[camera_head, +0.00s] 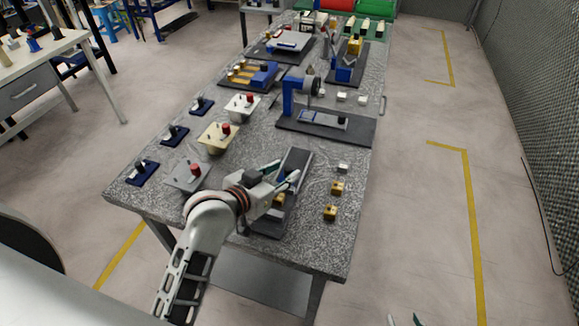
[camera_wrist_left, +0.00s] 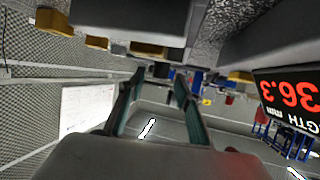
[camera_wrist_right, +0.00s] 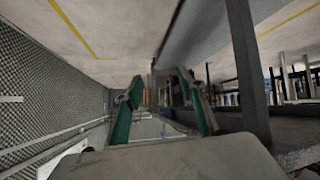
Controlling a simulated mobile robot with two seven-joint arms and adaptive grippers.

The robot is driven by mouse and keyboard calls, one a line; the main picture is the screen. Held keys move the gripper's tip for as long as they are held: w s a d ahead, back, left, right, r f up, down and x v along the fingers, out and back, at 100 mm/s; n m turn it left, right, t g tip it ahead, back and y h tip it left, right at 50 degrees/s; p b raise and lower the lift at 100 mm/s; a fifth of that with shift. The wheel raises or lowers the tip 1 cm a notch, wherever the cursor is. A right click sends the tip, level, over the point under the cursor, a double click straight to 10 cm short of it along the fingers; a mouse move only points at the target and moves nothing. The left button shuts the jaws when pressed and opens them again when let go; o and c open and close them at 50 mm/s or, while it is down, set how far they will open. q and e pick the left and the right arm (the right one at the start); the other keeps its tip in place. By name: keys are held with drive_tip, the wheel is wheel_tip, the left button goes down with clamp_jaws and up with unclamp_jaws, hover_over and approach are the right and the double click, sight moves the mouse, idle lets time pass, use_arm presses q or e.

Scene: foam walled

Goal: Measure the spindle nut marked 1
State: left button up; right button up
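My left gripper (camera_head: 285,175) is over the front of the bench at a dark grey measuring device (camera_head: 297,160). In the left wrist view its fingers (camera_wrist_left: 159,80) are apart with nothing between them. A red-digit display (camera_wrist_left: 290,95) there shows "36.3", turned over, with part of "LENGTH mm". Small brass blocks (camera_head: 337,188) and (camera_head: 330,212) lie right of the device, and another (camera_head: 278,200) is beside the gripper, partly hidden. No marking 1 is legible, so I cannot tell which is the nut. My right gripper (camera_wrist_right: 155,82) is open and empty, off the bench's right side.
A silver block (camera_head: 343,168) lies near the brass ones. Plates with red knobs (camera_head: 188,175) and dark blue holders (camera_head: 142,172) line the left side. A blue stand on a dark base (camera_head: 350,135) stands farther back. The floor right of the bench (camera_head: 410,200) is clear.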

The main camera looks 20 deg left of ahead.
sight(286, 170)
use_arm(q)
drive_tip(key=shift+x, duration=1.2)
drive_tip(key=shift+w+d+f, duration=0.1)
drive_tip(key=shift+w+f, duration=0.1)
drive_tip(key=shift+w, duration=0.2)
use_arm(e)
drive_tip(key=shift+w+d+r, duration=0.3)
drive_tip(key=shift+w, duration=0.25)
use_arm(q)
drive_tip(key=c, duration=1)
drive_tip(key=shift+o, duration=0.2)
drive_tip(key=shift+s, duration=0.1)
use_arm(e)
drive_tip(key=shift+s+d+f, duration=0.1)
drive_tip(key=shift+s, duration=0.05)
use_arm(q)
drive_tip(key=s, duration=0.3)
drive_tip(key=shift+s, duration=0.3)
use_arm(e)
drive_tip(key=shift+s+a, duration=0.1)
drive_tip(key=shift+a, duration=0.15)
